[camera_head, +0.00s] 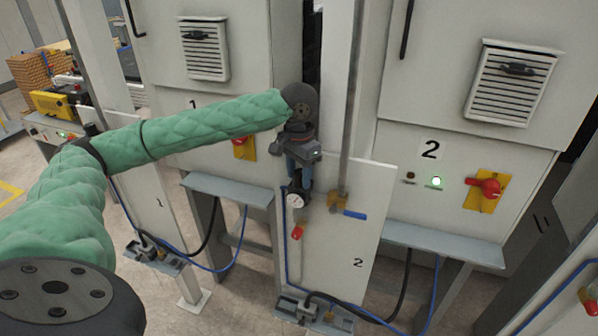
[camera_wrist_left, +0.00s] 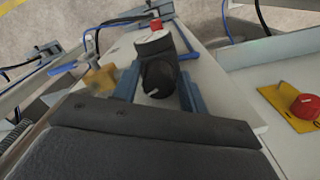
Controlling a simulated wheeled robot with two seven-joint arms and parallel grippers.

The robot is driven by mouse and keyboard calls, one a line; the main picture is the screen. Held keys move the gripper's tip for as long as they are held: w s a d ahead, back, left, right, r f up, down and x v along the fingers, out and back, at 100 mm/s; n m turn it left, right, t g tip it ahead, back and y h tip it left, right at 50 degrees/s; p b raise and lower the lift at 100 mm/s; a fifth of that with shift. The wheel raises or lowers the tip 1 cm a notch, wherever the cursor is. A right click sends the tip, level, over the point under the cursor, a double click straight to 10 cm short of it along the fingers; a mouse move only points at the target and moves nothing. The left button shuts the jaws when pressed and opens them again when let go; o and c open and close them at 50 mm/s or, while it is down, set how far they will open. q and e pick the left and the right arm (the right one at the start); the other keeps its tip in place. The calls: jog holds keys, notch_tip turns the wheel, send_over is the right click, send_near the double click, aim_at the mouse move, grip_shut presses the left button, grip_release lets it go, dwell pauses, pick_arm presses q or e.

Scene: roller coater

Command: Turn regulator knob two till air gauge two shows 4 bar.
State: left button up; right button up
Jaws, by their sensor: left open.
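Regulator knob two is black with a pale mark, and shows in the left wrist view (camera_wrist_left: 160,78). Air gauge two (camera_head: 295,201) has a white face and sits just below the knob on panel two (camera_head: 345,237); it also shows in the left wrist view (camera_wrist_left: 153,43). Its reading is too small to tell. My left gripper (camera_head: 299,184) is open, its blue fingers on either side of the knob in the left wrist view, with a gap visible at each side. In the head view the gripper hides most of the knob. My right gripper is not in view.
A brass valve with a blue lever (camera_head: 353,214) is right of the gauge, close to my left gripper. A red part (camera_head: 297,233) hangs below the gauge. Cabinet two has a red switch (camera_head: 487,188) and a lit green lamp (camera_head: 436,182).

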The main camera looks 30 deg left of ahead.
pick_arm(q)
jog(key=c, duration=0.7)
jog(key=shift+r+n+p, duration=0.15)
jog(key=shift+n+p, duration=0.45)
jog(key=shift+p, duration=0.45)
jog(key=shift+n+p, duration=0.6)
jog(key=shift+n, duration=0.5)
jog(key=shift+d+n, duration=0.1)
jog(key=shift+n, duration=2.5)
